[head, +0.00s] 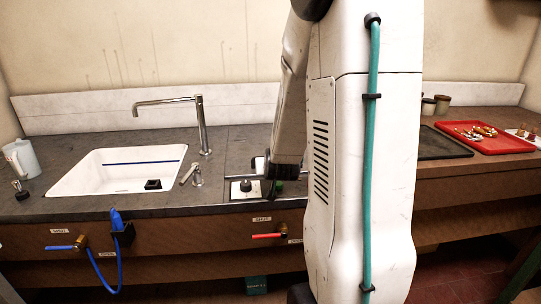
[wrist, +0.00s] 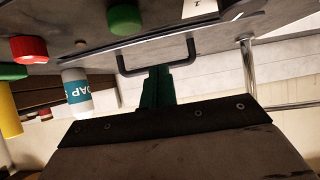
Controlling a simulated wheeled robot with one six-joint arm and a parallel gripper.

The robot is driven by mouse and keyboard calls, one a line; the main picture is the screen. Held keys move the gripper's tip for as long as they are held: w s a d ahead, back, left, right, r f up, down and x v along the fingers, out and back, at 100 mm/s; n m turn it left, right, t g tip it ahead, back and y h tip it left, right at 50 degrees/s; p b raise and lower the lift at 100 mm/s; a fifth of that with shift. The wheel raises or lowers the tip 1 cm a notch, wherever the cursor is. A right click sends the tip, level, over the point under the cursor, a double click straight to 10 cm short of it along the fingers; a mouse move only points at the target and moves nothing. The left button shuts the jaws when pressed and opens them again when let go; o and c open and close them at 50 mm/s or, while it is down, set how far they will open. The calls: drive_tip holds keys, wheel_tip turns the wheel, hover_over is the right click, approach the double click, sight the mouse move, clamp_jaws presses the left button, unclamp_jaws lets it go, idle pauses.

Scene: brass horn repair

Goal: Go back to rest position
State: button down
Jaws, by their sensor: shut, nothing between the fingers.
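My gripper (wrist: 157,88) shows in the wrist view as two dark green fingers pressed together, with nothing between them. Its dark mounting plate fills the lower part of that view. Beyond the fingertips, close to them in the picture, is a dark U-shaped handle (wrist: 187,55); I cannot tell whether they touch. In the head view my arm hangs down over the counter to the right of the sink, and its fingers are hard to make out there.
A white sink (head: 75,182) with a tall tap (head: 201,125) is set in the dark counter (head: 236,145). A red tray (head: 510,146) and a dark tray (head: 440,146) lie right. In the wrist view, a green knob (wrist: 125,18), red knob (wrist: 28,49) and soap bottle (wrist: 78,98) are near.

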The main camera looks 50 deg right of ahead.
drive_tip(key=shift+s+a+f, duration=0.4)
drive_tip(key=shift+s+a, duration=0.1)
drive_tip(key=shift+s, duration=0.05)
drive_tip(key=shift+w+a+r, duration=0.1)
drive_tip(key=shift+a+r, duration=0.05)
drive_tip(key=shift+a, duration=0.1)
drive_tip(key=s+a+r+n+g+y, duration=0.1)
drive_tip(key=a+r+n+y, duration=0.15)
drive_tip(key=a, duration=0.65)
drive_tip(key=s+a+r+n+g+y, duration=0.1)
drive_tip(key=s+a+r+n+y, duration=0.2)
drive_tip(key=a, duration=0.6)
drive_tip(key=s+a+r+n+g+y, duration=0.1)
drive_tip(key=s+a+r+g, duration=0.1)
drive_tip(key=s+a, duration=0.4)
drive_tip(key=s+a+r+n+g+y, duration=0.1)
drive_tip(key=s+a+r, duration=0.4)
drive_tip(key=s, duration=0.6)
drive_tip(key=a+n+g, duration=0.1)
drive_tip(key=g, duration=0.1)
drive_tip(key=shift+g, duration=0.3)
drive_tip(key=shift+s, duration=0.1)
